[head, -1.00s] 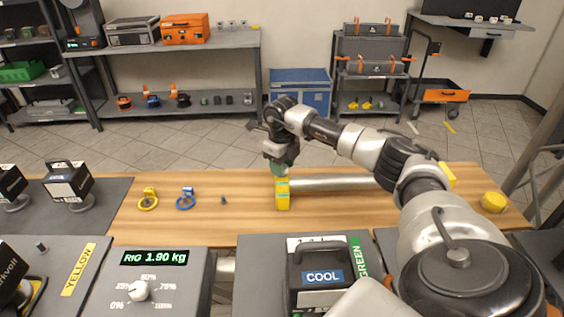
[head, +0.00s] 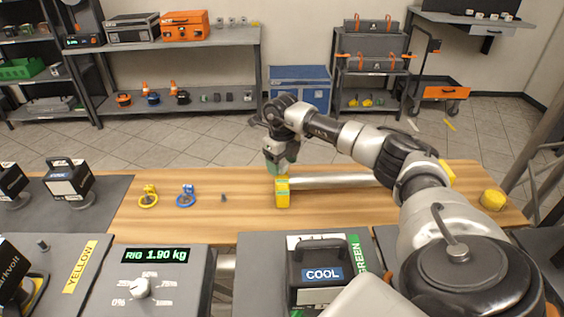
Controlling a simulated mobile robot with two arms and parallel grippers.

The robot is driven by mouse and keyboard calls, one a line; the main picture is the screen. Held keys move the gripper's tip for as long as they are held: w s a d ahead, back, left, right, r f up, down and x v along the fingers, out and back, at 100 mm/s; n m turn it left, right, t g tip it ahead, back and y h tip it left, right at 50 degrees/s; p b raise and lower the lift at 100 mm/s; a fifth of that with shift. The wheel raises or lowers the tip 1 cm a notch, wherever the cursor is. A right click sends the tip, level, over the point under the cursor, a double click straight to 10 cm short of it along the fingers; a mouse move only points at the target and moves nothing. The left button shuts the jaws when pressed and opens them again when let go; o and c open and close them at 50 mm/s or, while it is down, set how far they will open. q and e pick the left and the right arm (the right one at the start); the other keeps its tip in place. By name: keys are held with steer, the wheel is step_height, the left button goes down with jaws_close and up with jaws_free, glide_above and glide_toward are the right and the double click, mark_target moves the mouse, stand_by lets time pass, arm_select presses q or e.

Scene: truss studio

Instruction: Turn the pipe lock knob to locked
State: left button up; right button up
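A yellow block (head: 282,195) stands on the wooden bench at the left end of a grey pipe (head: 335,181). My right gripper (head: 281,165) points down right above the block's top. A green part shows at its fingertips; I cannot tell whether it is the lock knob or part of the gripper. The fingers hide the top of the block, so the knob's position and whether the fingers are closed on it cannot be seen. My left gripper is not in view.
A yellow ring clamp (head: 148,197), a blue ring clamp (head: 186,198) and a small dark peg (head: 223,198) lie left on the wooden bench (head: 240,222). A yellow round piece (head: 492,199) sits at the right. A COOL case (head: 320,274) and a dial panel (head: 170,285) are in front.

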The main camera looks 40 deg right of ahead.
mark_target(282, 164)
steer(key=shift+r, duration=0.1)
step_height(282, 164, up, 11)
steer(key=b, duration=0.1)
steer(key=shift+f, duration=0.2)
steer(key=shift+r, duration=0.1)
stand_by(0.6)
